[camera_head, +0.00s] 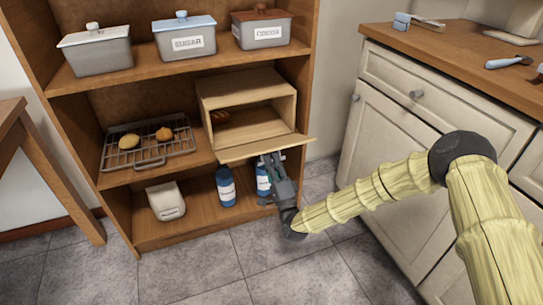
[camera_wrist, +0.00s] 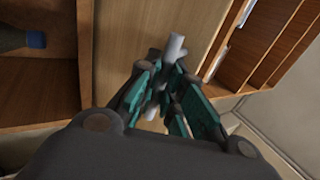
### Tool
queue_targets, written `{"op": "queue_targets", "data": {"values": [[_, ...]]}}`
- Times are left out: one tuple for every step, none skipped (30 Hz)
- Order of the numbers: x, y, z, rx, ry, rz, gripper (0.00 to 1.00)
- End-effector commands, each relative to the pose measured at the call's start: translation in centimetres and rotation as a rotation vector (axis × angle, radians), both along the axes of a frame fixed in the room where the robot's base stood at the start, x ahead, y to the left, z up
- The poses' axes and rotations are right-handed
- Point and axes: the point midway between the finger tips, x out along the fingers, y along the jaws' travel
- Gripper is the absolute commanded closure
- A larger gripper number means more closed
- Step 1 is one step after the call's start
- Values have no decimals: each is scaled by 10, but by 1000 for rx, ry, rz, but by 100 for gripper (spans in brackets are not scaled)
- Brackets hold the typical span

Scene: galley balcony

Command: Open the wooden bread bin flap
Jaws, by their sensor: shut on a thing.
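The wooden bread bin (camera_head: 247,85) stands on the middle shelf at its right end. My gripper (camera_head: 271,165) is below the flap's outer edge. In the wrist view, its teal fingers (camera_wrist: 160,90) are closed around a pale grey bar handle (camera_wrist: 175,46) on the flap's wooden face (camera_wrist: 137,30). The handle's middle is hidden by the fingers.
A wire rack (camera_head: 148,146) with two buns sits left of the bin. Blue bottles (camera_head: 226,187) and a white container (camera_head: 166,200) stand on the bottom shelf, one bottle close behind my gripper. White cabinets (camera_head: 400,120) are at right. The tiled floor in front is clear.

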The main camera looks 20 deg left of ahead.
Motion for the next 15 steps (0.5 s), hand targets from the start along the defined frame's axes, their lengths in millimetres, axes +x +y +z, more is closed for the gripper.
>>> {"op": "queue_targets", "data": {"values": [[-10,7,-13,-6,9,17,100],[-10,6,-17,-7,10,17,100],[-11,5,-21,-6,9,17,100],[-11,5,-24,-6,9,17,100],[-12,4,-27,-6,9,17,100],[-12,4,-31,-6,9,17,100],[-12,4,-33,-6,9,17,100],[-13,3,-36,-6,9,17,100],[-13,3,-39,-5,10,18,100],[-13,3,-40,-6,9,17,100],[-13,3,-42,-6,9,17,100],[-13,3,-44,-5,9,17,100],[-13,3,-45,-5,9,17,100],[-13,3,-46,-5,9,17,100],[-13,2,-47,-5,9,17,100]]}}
